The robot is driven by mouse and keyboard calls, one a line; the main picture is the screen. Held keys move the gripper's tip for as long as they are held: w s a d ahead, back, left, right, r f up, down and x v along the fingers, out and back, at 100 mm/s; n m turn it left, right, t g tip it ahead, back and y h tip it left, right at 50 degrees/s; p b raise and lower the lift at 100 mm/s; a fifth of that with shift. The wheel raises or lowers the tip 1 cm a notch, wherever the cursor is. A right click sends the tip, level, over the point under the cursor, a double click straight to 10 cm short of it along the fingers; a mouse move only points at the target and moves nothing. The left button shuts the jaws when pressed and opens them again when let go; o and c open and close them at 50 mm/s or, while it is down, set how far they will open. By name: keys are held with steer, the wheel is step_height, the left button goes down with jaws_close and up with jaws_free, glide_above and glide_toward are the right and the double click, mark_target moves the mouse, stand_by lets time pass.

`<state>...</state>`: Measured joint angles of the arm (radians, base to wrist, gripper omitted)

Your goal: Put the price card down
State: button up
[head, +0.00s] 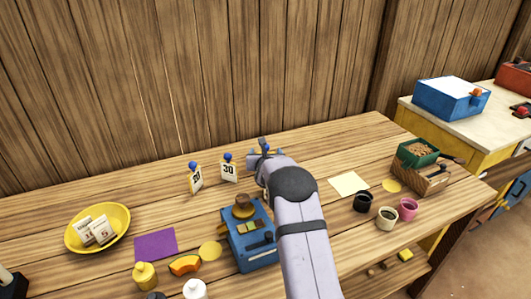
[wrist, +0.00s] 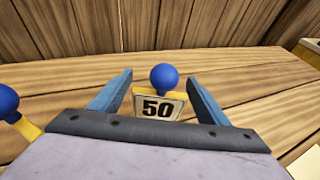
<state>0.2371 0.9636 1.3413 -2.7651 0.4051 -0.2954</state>
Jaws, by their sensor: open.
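The price card marked 50 (wrist: 157,108) has a yellow frame and a round blue knob on top. In the wrist view it is between the two blue fingers of my gripper (wrist: 160,76), which are open with a gap on each side. It looks upright on the wooden table; its lower edge is hidden by my gripper's body. In the head view my gripper (head: 264,152) is at the back of the table and hides most of this card. Two similar cards stand to its left: one marked 30 (head: 229,170) and an angled one (head: 196,179).
A blue scale (head: 254,250) stands in front of the cards. A purple mat (head: 155,244) and a yellow bowl (head: 72,236) with cards are at left. A pale yellow sheet (head: 348,184), several cups and a crate (head: 428,180) are at right. Bare table lies behind the 50 card.

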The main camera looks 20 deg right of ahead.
steer(key=shift+v, duration=1)
step_height(320, 180, up, 5)
steer(key=shift+s+r+b, duration=0.1)
steer(key=shift+r+b, duration=0.1)
steer(key=shift+b, duration=0.35)
steer(key=shift+r, duration=0.8)
